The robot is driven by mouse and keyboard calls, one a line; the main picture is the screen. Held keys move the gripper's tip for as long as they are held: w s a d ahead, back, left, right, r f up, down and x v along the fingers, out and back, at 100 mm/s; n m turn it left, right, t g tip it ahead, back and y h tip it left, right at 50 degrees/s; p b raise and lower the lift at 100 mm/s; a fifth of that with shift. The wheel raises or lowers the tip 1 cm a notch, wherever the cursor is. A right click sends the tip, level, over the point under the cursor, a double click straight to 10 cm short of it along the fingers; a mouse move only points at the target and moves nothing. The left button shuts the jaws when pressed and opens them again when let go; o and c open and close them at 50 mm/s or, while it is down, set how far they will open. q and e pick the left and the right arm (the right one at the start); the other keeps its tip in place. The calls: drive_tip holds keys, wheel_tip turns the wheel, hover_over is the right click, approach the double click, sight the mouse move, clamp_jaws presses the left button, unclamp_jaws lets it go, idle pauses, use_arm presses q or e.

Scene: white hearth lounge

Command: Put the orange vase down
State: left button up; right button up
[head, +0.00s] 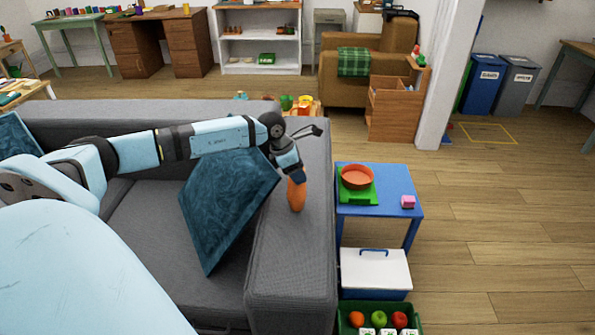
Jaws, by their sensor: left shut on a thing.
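My left gripper (291,177) reaches in from the left over the grey sofa and points downward. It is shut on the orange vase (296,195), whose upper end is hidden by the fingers. The vase shows against the sofa's right armrest (290,255); I cannot tell whether it touches the armrest or hangs above it. To the right of the vase stands a small blue table (388,207). My right gripper is not in view.
On the blue table are an orange-red bowl (356,177) on a green base (357,198) and a pink block (408,202). A white box (375,272) and a green crate (345,318) of fruit stand in front. A teal cushion (225,205) leans on the sofa.

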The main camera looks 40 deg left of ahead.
use_arm(q)
drive_tip(key=shift+f, duration=0.3)
drive_tip(key=shift+f, duration=0.2)
drive_tip(key=o, duration=1.3)
drive_tip(key=shift+r, duration=0.15)
